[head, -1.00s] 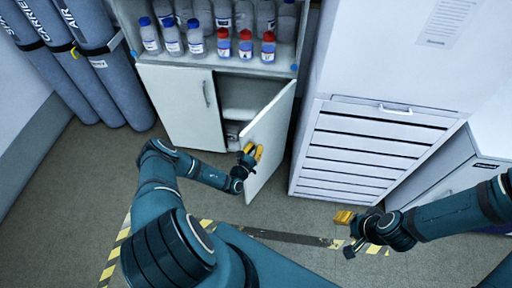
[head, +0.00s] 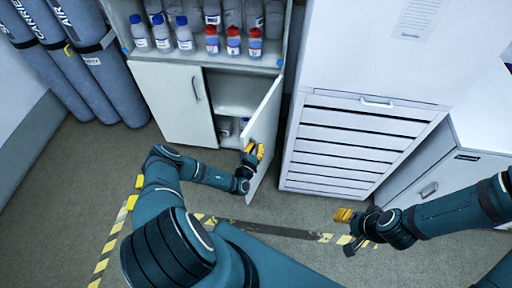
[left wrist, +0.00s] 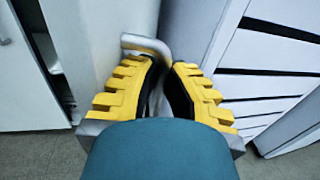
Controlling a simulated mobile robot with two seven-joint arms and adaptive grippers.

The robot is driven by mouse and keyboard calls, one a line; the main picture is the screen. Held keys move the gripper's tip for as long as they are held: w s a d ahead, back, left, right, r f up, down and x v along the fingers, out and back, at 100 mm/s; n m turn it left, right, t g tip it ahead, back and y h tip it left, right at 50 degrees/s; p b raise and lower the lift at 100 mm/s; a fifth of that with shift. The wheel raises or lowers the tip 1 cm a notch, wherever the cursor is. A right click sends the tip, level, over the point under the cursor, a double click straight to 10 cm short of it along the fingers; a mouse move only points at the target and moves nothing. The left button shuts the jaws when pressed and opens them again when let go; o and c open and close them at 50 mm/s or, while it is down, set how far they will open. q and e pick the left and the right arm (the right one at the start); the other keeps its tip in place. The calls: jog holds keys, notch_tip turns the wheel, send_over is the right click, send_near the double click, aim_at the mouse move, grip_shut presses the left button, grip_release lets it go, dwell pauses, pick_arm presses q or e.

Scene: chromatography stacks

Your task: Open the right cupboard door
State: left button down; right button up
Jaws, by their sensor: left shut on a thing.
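The right cupboard door (head: 266,125) stands swung well out from the cupboard, and the shelf inside (head: 233,108) shows. My left gripper (head: 254,150) is at the door's outer face, near its free edge. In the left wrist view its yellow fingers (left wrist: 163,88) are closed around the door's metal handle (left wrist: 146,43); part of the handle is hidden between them. The left cupboard door (head: 172,103) is shut, with its own handle (head: 195,89). My right gripper (head: 345,216) hangs over the floor at the right, away from the cupboard; its finger gap is too small to judge.
Bottles with blue and red caps (head: 233,41) stand on the shelf above the doors. A white drawer cabinet (head: 345,145) stands close to the right of the open door. Gas cylinders (head: 101,70) stand at the left. The floor in front (head: 300,205) is clear, with striped tape.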

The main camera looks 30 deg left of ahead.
pick_arm(q)
jog(key=shift+w+r, duration=0.2)
jog(key=shift+w, duration=0.1)
jog(key=c, duration=1.3)
grip_release()
jog(key=shift+d, duration=0.1)
jog(key=shift+f, duration=0.15)
jog(key=shift+s, duration=0.1)
jog(key=s+d, duration=0.1)
jog(key=s, duration=1)
jog(key=shift+s+d, duration=0.35)
